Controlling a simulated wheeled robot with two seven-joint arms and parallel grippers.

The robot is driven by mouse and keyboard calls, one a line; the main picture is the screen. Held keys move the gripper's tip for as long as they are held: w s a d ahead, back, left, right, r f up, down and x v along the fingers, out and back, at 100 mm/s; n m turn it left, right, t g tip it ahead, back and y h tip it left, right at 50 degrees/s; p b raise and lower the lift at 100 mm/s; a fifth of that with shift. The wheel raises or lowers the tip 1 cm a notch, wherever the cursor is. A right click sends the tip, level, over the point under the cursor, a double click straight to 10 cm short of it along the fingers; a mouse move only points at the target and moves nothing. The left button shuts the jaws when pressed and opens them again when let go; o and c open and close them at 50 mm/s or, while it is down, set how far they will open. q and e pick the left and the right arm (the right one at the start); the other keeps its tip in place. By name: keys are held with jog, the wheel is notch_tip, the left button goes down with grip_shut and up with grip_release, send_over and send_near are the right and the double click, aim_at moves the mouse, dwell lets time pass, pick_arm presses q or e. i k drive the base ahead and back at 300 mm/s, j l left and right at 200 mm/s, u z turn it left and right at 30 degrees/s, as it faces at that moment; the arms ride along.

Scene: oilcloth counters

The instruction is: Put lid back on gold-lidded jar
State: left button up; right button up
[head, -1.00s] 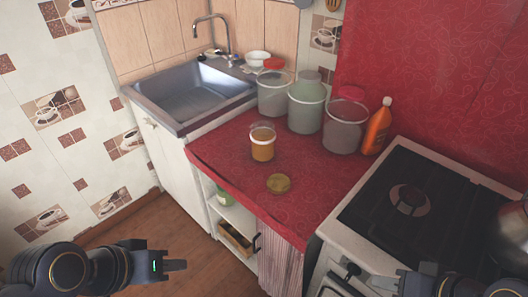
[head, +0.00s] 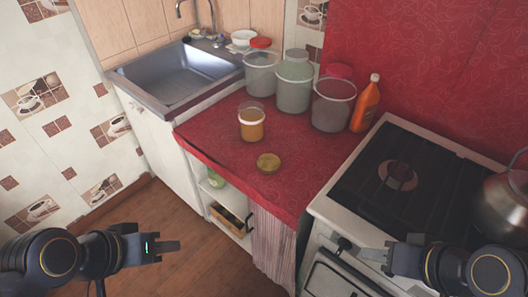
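The jar (head: 251,125) stands upright and uncovered on the red counter, with amber contents and a clear upper part. The gold lid (head: 268,162) lies flat on the counter, in front and to the right of the jar, apart from it. My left gripper (head: 168,252) is at the lower left, over the floor, well away from both. My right gripper (head: 374,254) is at the lower right, in front of the stove. Neither touches anything, and their finger gaps are too small to judge.
Large canisters (head: 294,82) and an orange bottle (head: 366,104) stand behind the jar. A sink (head: 180,75) is at the left. The stove (head: 390,190) with a metal kettle (head: 505,203) is at the right. The counter around the lid is clear.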

aim_at(251, 110)
jog(key=i+j, duration=0.5)
jog(key=j, duration=0.15)
jog(key=i+j, duration=0.55)
jog(key=j, duration=0.15)
jog(key=z, duration=1.8)
